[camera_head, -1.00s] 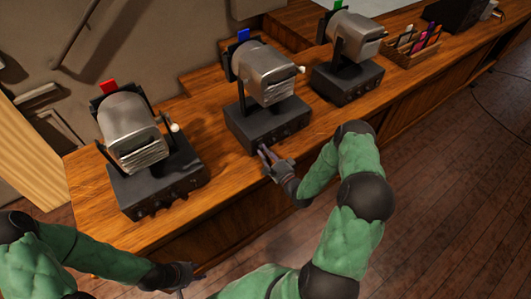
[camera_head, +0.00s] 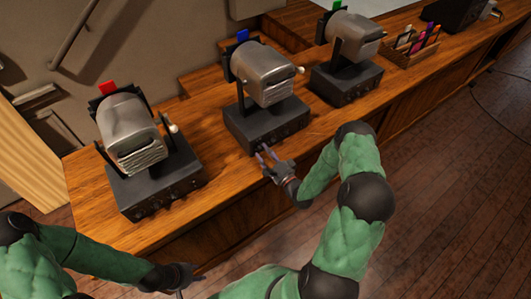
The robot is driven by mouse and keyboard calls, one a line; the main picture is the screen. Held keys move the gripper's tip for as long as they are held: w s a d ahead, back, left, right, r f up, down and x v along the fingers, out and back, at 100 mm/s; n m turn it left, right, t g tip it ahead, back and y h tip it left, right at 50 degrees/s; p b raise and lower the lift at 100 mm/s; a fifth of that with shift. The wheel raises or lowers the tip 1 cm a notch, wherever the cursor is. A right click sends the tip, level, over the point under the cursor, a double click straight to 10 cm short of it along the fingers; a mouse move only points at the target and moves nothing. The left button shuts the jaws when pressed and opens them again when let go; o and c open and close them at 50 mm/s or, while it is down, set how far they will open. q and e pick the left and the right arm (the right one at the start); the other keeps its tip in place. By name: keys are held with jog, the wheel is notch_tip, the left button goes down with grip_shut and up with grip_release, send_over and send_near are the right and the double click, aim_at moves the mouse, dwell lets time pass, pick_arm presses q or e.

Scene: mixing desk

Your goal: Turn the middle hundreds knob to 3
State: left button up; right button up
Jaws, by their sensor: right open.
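Three grey metal machines on dark bases stand in a row on the wooden desk. The middle machine (camera_head: 262,76) has a blue flag on top, and its dark base (camera_head: 266,124) has a row of small knobs along the front; their settings are too small to read. My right gripper (camera_head: 263,155) is open, its fingers pointing at the front of the middle base, close to the knobs at its left part. I cannot tell whether it touches a knob. My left gripper (camera_head: 184,284) is low in front of the desk, away from the machines; its fingers are not clear.
The red-flag machine (camera_head: 131,132) stands to the left and the green-flag machine (camera_head: 355,38) to the right, each on a knobbed base. A wooden holder (camera_head: 415,50) with coloured sticks is further right. The desk's front strip (camera_head: 215,185) is bare between the left and middle bases.

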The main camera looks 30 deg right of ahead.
jog(key=s+d, duration=0.1)
jog(key=s, duration=1)
jog(key=shift+s+f, duration=0.25)
jog(key=shift+s, duration=0.05)
pick_arm(q)
jog(key=shift+s, duration=0.15)
